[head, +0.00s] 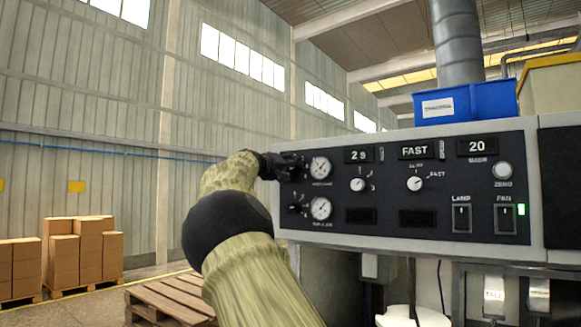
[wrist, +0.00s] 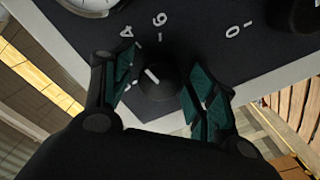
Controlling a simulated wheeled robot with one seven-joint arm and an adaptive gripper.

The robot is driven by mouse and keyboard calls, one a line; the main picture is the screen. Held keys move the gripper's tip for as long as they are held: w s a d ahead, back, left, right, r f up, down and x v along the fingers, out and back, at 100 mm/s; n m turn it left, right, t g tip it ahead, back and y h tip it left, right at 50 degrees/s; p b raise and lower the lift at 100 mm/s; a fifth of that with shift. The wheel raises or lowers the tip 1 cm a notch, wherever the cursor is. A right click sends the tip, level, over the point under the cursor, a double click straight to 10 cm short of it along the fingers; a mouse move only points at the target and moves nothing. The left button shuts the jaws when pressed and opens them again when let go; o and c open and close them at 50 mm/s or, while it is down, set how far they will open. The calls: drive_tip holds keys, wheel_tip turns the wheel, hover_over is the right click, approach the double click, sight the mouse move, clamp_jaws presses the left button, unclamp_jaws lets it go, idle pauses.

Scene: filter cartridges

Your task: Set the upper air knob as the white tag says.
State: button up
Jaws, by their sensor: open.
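In the wrist view the upper air knob (wrist: 158,84) is a dark round knob with a white pointer line, tilted up-left, roughly toward the mark that looks like 4. My gripper (wrist: 163,70) is open, with one teal-padded finger on each side of the knob; I cannot tell whether either touches it. In the head view my gripper (head: 279,166) is at the panel's upper left, beside the upper gauge (head: 320,168), and largely covers the knob.
The lower knob (head: 297,208) sits below, near the lower gauge (head: 321,208); it also shows at the wrist view's upper right (wrist: 297,14). Selector knobs, displays and switches fill the panel (head: 350,226). A blue bin (head: 480,101) stands on top. A pallet (head: 168,300) lies at lower left.

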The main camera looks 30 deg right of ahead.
drive_tip(key=shift+d, duration=0.1)
drive_tip(key=shift+c, duration=0.2)
drive_tip(key=c, duration=1)
drive_tip(key=shift+o, duration=0.2)
drive_tip(key=m+b, duration=0.2)
drive_tip(key=m, duration=0.1)
drive_tip(key=shift+f+m, duration=0.1)
drive_tip(key=shift+m, duration=0.2)
drive_tip(key=shift+m+b, duration=0.8)
drive_tip(key=shift+m, duration=1.3)
drive_tip(key=o, duration=1)
